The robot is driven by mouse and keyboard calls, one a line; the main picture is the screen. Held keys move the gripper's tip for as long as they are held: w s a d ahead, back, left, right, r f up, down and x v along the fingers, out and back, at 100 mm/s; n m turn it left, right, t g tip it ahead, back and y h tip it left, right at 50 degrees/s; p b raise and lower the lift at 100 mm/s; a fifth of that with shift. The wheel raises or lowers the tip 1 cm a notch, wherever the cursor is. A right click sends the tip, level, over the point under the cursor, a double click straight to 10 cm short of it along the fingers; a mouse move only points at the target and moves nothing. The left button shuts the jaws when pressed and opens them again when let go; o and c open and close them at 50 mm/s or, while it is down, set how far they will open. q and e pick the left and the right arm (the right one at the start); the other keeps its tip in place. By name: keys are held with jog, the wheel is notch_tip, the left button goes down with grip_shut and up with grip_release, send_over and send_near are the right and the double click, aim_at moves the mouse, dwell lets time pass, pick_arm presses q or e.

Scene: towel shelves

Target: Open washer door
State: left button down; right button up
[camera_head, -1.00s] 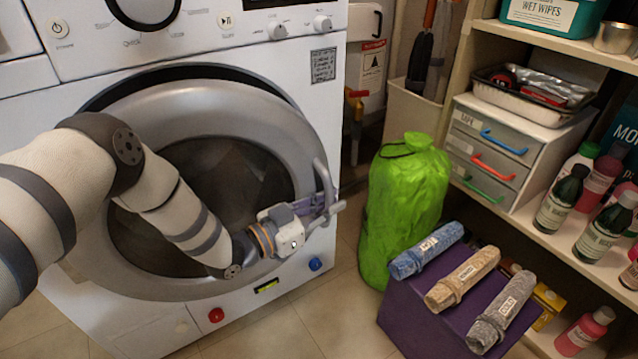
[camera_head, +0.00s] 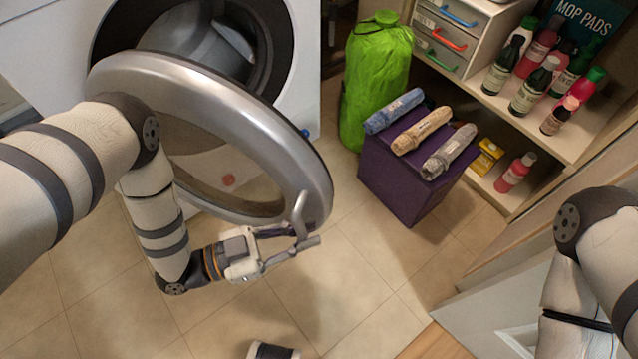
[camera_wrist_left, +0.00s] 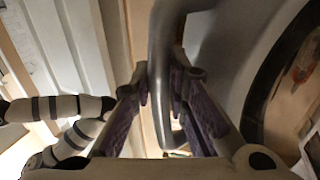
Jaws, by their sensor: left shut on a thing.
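The washer (camera_head: 310,60) stands at the upper left with its round door (camera_head: 160,80) swung partly open toward me. The dark drum opening (camera_head: 262,45) shows behind the door. My left gripper (camera_head: 290,240) is shut on the door's curved metal handle (camera_head: 300,214) at the door's free edge. In the left wrist view the handle (camera_wrist_left: 160,75) runs between the two purple-padded fingers (camera_wrist_left: 163,100). My right arm shows at the right edge of the head view, but its gripper is not in view.
A purple box (camera_head: 400,180) with several rolled towels on it and a green bag (camera_head: 375,75) stand right of the washer. Shelves (camera_head: 480,110) with bottles are at the right. Tiled floor in front is mostly clear. A dark and white object (camera_head: 272,351) sits at the bottom edge.

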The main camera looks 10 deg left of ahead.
pick_arm(q)
jog(key=s+a+p, duration=0.2)
jog(key=s+a, duration=0.1)
jog(key=s, duration=0.6)
jog(key=shift+a, duration=0.15)
pick_arm(e)
jog(key=shift+v, duration=1.1)
jog(key=shift+s, duration=0.1)
pick_arm(q)
jog(key=c, duration=1.6)
grip_release()
pick_arm(e)
jog(key=shift+r, duration=0.1)
pick_arm(q)
jog(key=shift+o, duration=0.2)
jog(key=v, duration=1.2)
